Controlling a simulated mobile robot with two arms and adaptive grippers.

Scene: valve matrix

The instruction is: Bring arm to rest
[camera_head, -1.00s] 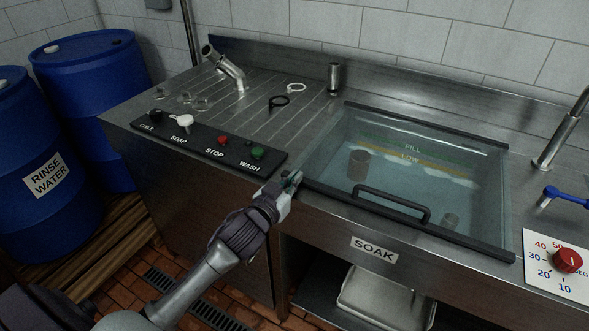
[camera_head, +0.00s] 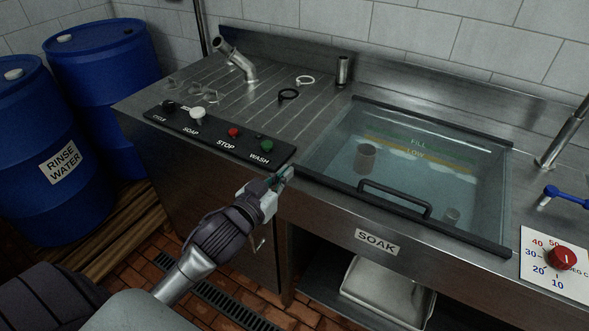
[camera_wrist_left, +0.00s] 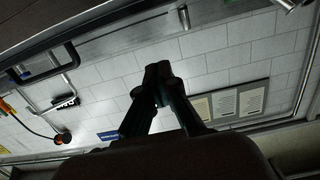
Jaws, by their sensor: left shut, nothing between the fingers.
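My left gripper (camera_head: 282,174) is shut and empty in the head view. It is in front of the counter's front edge, just below the WASH end of the black control panel (camera_head: 212,134) and left of the soak tank (camera_head: 415,175). In the left wrist view its dark fingers (camera_wrist_left: 158,72) meet at their tips with nothing between them. Behind them are a tiled wall and wall posters. My right gripper is not in view.
The soak tank has a clear lid with a black handle (camera_head: 394,198). A red dial (camera_head: 562,257) is at the right. Blue barrels (camera_head: 105,85) stand at the left. A pipe fitting (camera_head: 237,62) and rings lie on the ribbed drainboard. A metal pan (camera_head: 385,290) is on the shelf below.

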